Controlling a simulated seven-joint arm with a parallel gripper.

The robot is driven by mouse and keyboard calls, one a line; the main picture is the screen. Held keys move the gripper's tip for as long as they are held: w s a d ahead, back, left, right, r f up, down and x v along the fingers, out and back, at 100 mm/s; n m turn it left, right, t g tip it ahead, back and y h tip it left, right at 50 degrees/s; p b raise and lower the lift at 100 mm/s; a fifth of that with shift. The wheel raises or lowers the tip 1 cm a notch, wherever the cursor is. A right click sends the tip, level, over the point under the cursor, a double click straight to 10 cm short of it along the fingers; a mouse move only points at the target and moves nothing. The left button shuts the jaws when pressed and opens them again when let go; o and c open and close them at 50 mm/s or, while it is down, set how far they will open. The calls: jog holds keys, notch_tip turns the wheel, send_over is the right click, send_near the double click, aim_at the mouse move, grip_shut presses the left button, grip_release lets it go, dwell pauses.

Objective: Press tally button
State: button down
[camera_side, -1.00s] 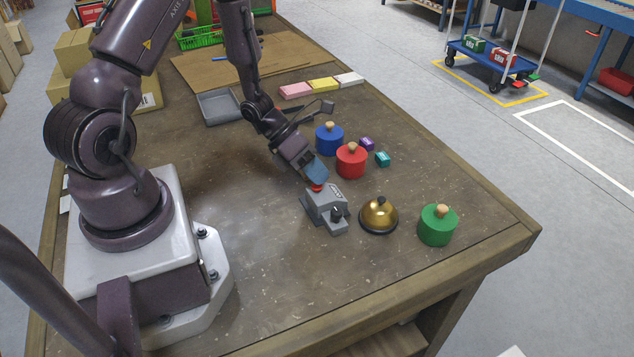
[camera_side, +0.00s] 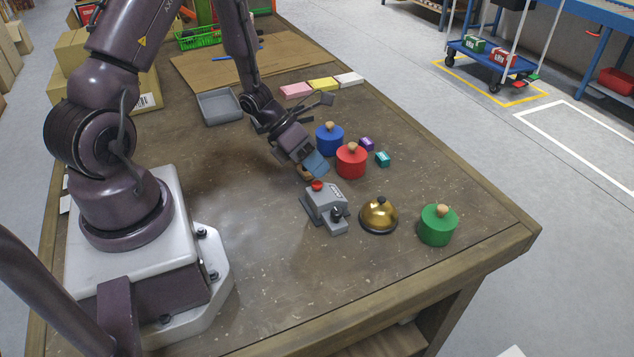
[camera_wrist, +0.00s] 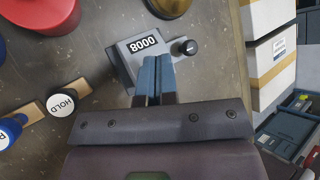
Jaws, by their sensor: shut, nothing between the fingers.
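The grey tally counter (camera_side: 324,203) stands on the workbench, with a red button (camera_side: 317,185) on top and a dark knob at its side. It also shows in the wrist view (camera_wrist: 122,62), where its number window (camera_wrist: 143,43) holds three zeros and an eight. My gripper (camera_side: 317,172) is shut and empty, its blue fingertips just above the red button with a small gap. In the wrist view the closed fingers (camera_wrist: 157,65) lie over the counter's body and hide the button.
A brass bell (camera_side: 379,214) stands right of the counter, with a green knobbed pot (camera_side: 437,226) beyond. Red (camera_side: 351,161) and blue (camera_side: 329,139) knobbed pots stand behind my gripper. The bench in front is clear.

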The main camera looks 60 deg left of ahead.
aim_at(317, 182)
jog(key=shift+r, duration=0.1)
jog(key=shift+r, duration=2.45)
